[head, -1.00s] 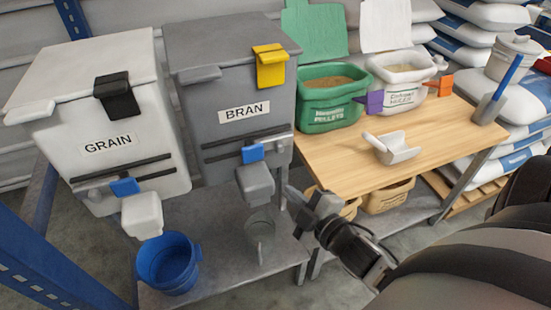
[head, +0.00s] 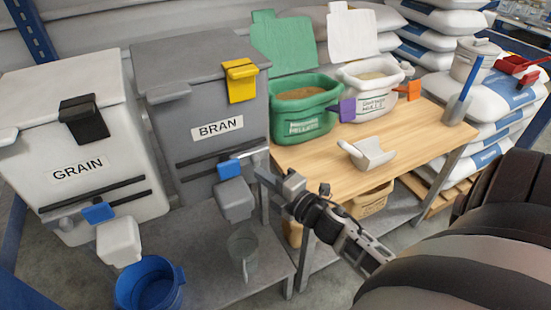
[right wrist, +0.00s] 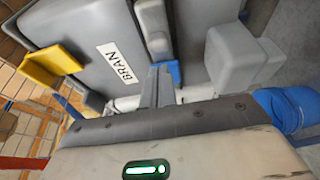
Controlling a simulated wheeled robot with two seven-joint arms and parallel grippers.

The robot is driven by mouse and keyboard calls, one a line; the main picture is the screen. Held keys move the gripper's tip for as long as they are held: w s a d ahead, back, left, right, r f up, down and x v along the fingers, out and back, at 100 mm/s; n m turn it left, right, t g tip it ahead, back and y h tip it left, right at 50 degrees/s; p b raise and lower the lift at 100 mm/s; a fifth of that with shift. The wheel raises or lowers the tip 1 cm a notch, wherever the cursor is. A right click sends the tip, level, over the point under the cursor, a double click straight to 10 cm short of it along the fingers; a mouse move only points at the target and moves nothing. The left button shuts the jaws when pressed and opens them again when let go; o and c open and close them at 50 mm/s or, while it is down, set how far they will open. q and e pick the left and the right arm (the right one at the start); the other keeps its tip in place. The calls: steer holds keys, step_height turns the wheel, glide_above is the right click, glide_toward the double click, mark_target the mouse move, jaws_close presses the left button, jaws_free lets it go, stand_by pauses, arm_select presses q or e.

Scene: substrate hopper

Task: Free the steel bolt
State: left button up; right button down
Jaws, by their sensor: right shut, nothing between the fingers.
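On the grey BRAN hopper (head: 203,100), a light steel bar (head: 250,153), which looks like the steel bolt, runs along the front just right of the blue tab (head: 228,169). My right gripper (head: 262,177) is just right of the tab and chute, below the bar's right end. In the right wrist view the gripper's fingers (right wrist: 155,86) are together and empty, with the blue tab (right wrist: 175,72) close beside them. Whether they touch the bar or tab I cannot tell. My left gripper is not in view.
The grey chute (head: 235,200) juts out below the tab, above a grey jug (head: 243,250). The white GRAIN hopper (head: 85,140) and blue bucket (head: 150,285) are left.

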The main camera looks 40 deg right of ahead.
mark_target(242, 161)
steer(key=shift+w+a, duration=0.15)
steer(key=shift+w, duration=0.85)
steer(key=shift+w+a, duration=0.1)
steer(key=shift+w, duration=0.85)
steer(key=shift+s+d, duration=0.2)
steer(key=shift+d, duration=0.65)
steer(key=shift+s+d, duration=0.2)
steer(key=shift+d, duration=0.6)
